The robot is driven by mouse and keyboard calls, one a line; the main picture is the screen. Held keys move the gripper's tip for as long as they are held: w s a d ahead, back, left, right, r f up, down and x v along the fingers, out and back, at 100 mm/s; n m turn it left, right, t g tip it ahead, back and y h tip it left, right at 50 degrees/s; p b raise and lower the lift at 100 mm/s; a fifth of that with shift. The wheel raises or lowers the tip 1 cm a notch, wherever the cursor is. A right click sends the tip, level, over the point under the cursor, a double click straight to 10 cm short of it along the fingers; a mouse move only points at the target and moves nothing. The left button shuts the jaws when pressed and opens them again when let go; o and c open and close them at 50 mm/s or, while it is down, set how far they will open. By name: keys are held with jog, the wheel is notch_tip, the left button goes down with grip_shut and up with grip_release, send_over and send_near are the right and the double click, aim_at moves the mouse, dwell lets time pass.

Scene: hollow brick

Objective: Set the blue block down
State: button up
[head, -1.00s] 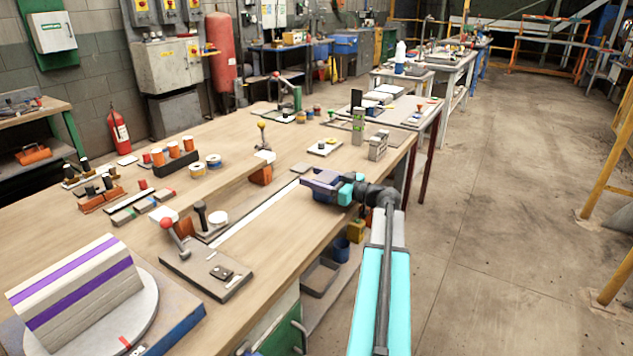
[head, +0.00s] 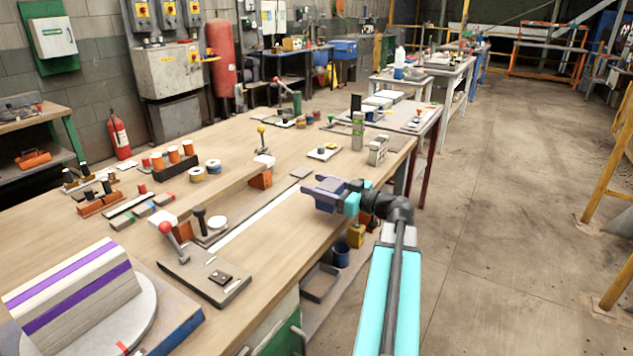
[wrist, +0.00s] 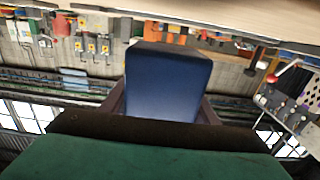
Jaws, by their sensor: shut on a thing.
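The blue block (wrist: 168,85) is dark blue and box-shaped. In the wrist view it sits between the fingers of my gripper (wrist: 164,108), which is shut on it. In the head view my gripper (head: 326,194) is over the wooden table (head: 262,258), near its right edge. There the block is hard to tell apart from the purple-blue fingers, and I cannot tell whether it touches the tabletop. The wrist view is turned over, with the wooden surface along its top.
A white strip (head: 250,228) runs along the table left of my gripper. A red-knobbed lever on a grey plate (head: 207,272) stands nearer. A raised wooden bar (head: 225,188) lies further left. A grey box (head: 377,150) and a green can (head: 357,131) stand behind.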

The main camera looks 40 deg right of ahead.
jog(key=s+a+b, duration=0.1)
jog(key=s, duration=0.1)
jog(key=s+a+b, duration=0.1)
jog(key=s+a, duration=0.1)
jog(key=shift+s+r, duration=0.1)
jog(key=b, duration=0.5)
jog(key=shift+s+a, duration=0.15)
jog(key=shift+s, duration=0.1)
jog(key=s+b, duration=0.1)
jog(key=b, duration=0.5)
jog(key=shift+a, duration=0.35)
jog(key=shift+s+a+r+b, duration=0.3)
jog(key=shift+a+b, duration=0.05)
jog(key=shift+b, duration=1.05)
